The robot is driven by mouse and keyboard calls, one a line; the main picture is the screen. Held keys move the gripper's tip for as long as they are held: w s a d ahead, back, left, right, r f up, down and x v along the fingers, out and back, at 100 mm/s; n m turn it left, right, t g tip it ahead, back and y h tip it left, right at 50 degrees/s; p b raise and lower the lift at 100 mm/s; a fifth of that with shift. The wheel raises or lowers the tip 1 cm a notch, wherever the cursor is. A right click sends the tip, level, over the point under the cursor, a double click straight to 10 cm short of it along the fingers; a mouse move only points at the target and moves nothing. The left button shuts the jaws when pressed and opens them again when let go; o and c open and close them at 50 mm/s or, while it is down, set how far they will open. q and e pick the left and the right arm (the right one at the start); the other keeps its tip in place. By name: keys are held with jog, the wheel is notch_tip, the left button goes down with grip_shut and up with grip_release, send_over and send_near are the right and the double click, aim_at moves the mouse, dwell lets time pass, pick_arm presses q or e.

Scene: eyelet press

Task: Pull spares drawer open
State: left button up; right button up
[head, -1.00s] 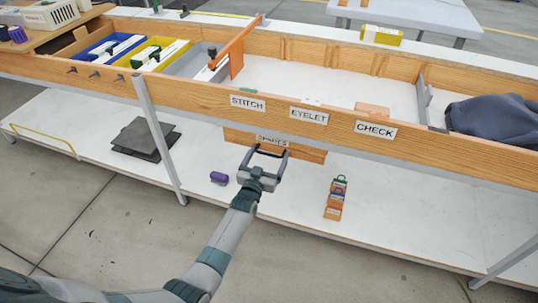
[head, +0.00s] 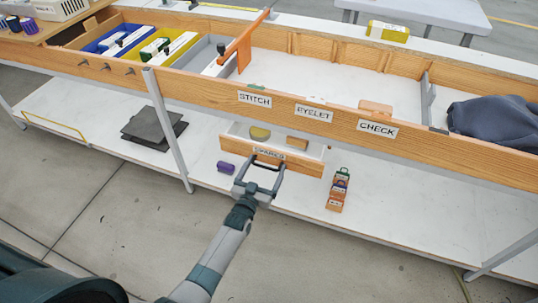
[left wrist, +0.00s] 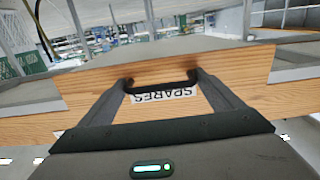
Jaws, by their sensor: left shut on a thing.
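The spares drawer (head: 297,164) hangs under the bench and stands partly open. Its wooden front carries a SPARES label. Inside it I see a yellow-green item (head: 260,133) and a wooden block (head: 298,143). My left gripper (head: 267,161) is shut on the drawer's handle at the label. In the left wrist view the fingers (left wrist: 160,88) meet the dark handle in front of the label (left wrist: 163,95), which appears upside down. My right gripper is not in view.
The bench front (head: 215,92) bears STITCH, EYELET and CHECK labels above the drawer. On the lower shelf (head: 400,200) are a purple spool (head: 226,167), a small stack of boxes (head: 338,190) and dark sheets (head: 154,128). A dark cloth (head: 490,112) lies at right.

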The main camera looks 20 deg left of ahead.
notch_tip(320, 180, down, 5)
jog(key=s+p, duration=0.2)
pick_arm(q)
jog(key=s+p, duration=0.3)
jog(key=s, duration=1.2)
jog(key=shift+s, duration=0.25)
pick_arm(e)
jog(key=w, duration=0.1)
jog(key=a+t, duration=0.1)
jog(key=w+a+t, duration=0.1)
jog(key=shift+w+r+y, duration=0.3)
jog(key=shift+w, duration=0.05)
pick_arm(q)
jog(key=o, duration=1.2)
jog(key=shift+w+a, duration=0.1)
jog(key=shift+a, duration=0.05)
